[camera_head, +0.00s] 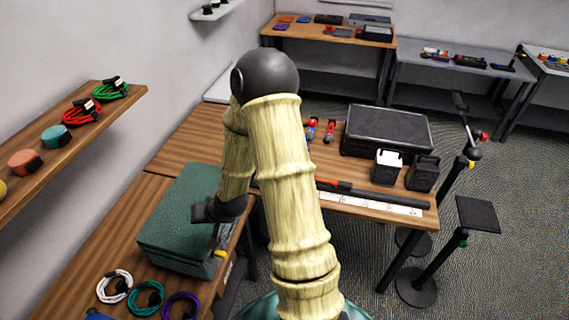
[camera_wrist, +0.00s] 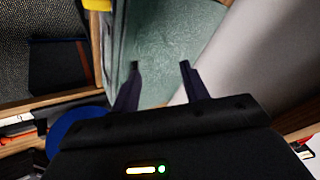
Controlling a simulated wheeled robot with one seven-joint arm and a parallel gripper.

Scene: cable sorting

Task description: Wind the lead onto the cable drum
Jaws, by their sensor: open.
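My gripper (camera_wrist: 160,68) is open and empty, its two dark fingers apart over the top of a green case. In the head view my gripper shows as a dark shape at the case's right edge, its fingertips not clear. Coiled leads in white (camera_head: 115,286), teal (camera_head: 146,298) and purple (camera_head: 181,306) lie on the near table, apart from my gripper. No cable drum can be made out for certain. A blue rounded thing (camera_wrist: 72,128) shows in the wrist view, partly hidden by my gripper body; I cannot tell what it is.
The green case (camera_head: 172,222) stands on the left table with a yellow part on its side. A wall shelf (camera_head: 62,138) holds red and green cable coils and spools. The far table bears a black case (camera_head: 386,132), two small boxes and a long strip. Black stands are at right.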

